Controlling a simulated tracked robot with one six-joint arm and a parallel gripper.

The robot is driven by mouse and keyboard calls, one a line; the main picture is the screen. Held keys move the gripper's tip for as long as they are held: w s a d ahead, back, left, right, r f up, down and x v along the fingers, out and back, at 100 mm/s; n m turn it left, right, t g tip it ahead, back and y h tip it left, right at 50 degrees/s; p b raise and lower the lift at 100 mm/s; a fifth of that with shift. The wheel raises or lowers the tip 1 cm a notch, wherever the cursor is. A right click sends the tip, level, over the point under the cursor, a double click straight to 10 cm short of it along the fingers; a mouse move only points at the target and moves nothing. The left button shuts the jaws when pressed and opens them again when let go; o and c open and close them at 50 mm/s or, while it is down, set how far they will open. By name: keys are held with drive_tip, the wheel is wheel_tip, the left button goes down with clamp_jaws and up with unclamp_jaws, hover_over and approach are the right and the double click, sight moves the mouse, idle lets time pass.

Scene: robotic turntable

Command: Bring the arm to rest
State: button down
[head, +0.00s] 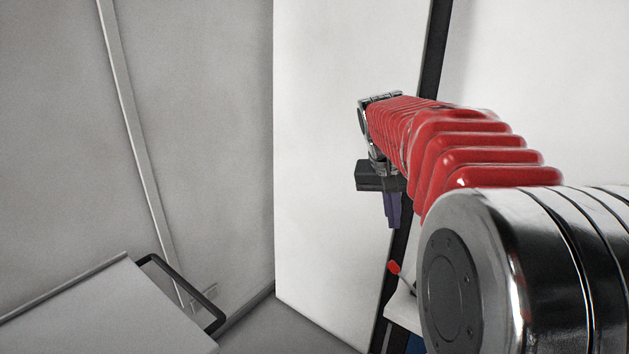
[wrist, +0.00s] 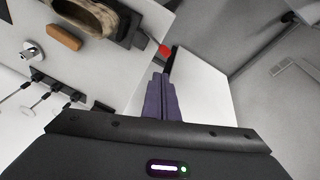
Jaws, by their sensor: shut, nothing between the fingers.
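My gripper (head: 393,212) hangs at the far end of my red and silver arm, pointing down in the head view. In the wrist view its purple fingers (wrist: 161,97) are together with nothing between them. The fingers are clear of every surface that I can make out. My arm covers much of the right side of the head view and hides what lies behind it.
A white panel (head: 335,140) stands behind my gripper. A small red knob (head: 394,267) sits below the fingers. A grey cart with a black handle (head: 180,290) is at lower left.

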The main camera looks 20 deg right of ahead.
drive_tip(key=s+a+f+n+t+y, duration=0.1)
drive_tip(key=s+a+f+n, duration=0.1)
drive_tip(key=s+a, duration=0.3)
drive_tip(key=s+a+f+n+t+y, duration=0.1)
drive_tip(key=s+a, duration=0.5)
drive_tip(key=a, duration=0.6)
drive_tip(key=s+a+f+n+t+y, duration=0.1)
drive_tip(key=s+a+f+n+t, duration=0.1)
drive_tip(key=s+a+n, duration=0.3)
drive_tip(key=a, duration=0.3)
drive_tip(key=shift+s+a+f, duration=0.15)
drive_tip(key=shift+a+f, duration=0.1)
drive_tip(key=shift+f, duration=0.15)
drive_tip(key=shift+d, duration=0.1)
